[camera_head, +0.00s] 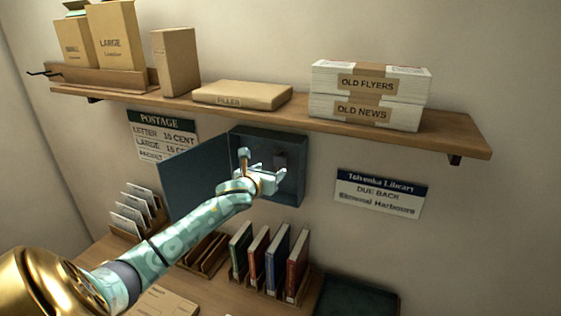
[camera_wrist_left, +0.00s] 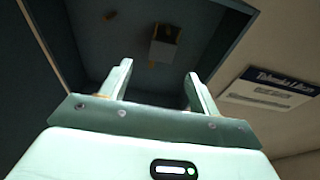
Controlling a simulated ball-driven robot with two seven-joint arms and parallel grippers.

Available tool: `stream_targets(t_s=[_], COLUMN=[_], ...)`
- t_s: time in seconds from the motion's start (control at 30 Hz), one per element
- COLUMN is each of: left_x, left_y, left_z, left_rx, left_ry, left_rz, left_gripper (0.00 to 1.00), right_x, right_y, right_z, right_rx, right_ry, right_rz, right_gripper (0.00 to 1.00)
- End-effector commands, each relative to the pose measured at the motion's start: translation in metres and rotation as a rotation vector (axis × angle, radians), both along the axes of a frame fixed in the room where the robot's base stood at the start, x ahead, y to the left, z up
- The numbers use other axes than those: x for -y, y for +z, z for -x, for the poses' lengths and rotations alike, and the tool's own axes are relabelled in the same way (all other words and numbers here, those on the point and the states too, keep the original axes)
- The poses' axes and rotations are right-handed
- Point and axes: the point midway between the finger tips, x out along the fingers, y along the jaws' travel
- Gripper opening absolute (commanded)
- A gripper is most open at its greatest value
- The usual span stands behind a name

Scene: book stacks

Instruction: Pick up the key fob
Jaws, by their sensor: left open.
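A dark blue wall cabinet (camera_head: 299,165) stands open under the shelf, its door (camera_head: 188,178) swung out to the left. A small brownish block (camera_wrist_left: 165,43), probably the key fob, is inside against the back; in the head view a small dark shape (camera_head: 281,160) shows there. My left gripper (camera_head: 267,171) is at the cabinet opening, open and empty. In the left wrist view its two fingers (camera_wrist_left: 158,70) point into the cabinet, with the block beyond and between them, apart from both. My right gripper is not in view.
Above, a wooden shelf (camera_head: 455,137) holds boxes and bundled papers (camera_head: 370,95). Below, a desk carries upright books (camera_head: 275,262), a card rack (camera_head: 135,215) and a dark tray (camera_head: 350,297). A library sign (camera_head: 380,194) hangs right of the cabinet.

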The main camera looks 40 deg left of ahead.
Motion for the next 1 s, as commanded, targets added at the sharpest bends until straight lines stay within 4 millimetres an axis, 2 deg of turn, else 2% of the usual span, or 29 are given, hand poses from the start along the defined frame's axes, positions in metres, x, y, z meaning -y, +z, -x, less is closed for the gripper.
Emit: stream_targets(t_s=[0.2, 0.5, 0.8, 0.83, 1.0], left_x=[-0.004, -0.015, -0.017, -0.017, -0.017], left_y=[-0.003, -0.013, -0.015, -0.015, -0.015], left_z=[-0.016, -0.055, -0.061, -0.061, -0.061], left_rx=[0.001, 0.001, 0.000, 0.000, 0.000], left_ry=[0.001, 0.001, -0.001, -0.001, -0.001], left_rz=[0.003, 0.003, 0.001, 0.001, 0.000], left_gripper=[0.62, 0.62, 0.62, 0.59, 0.14], right_x=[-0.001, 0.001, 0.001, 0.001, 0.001], right_y=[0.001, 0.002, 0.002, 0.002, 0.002], right_z=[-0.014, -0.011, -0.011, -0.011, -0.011], right_rx=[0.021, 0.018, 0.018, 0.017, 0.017], right_ry=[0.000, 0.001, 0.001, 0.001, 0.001], right_rz=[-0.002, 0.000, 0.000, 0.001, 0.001], right_gripper=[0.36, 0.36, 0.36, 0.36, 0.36])
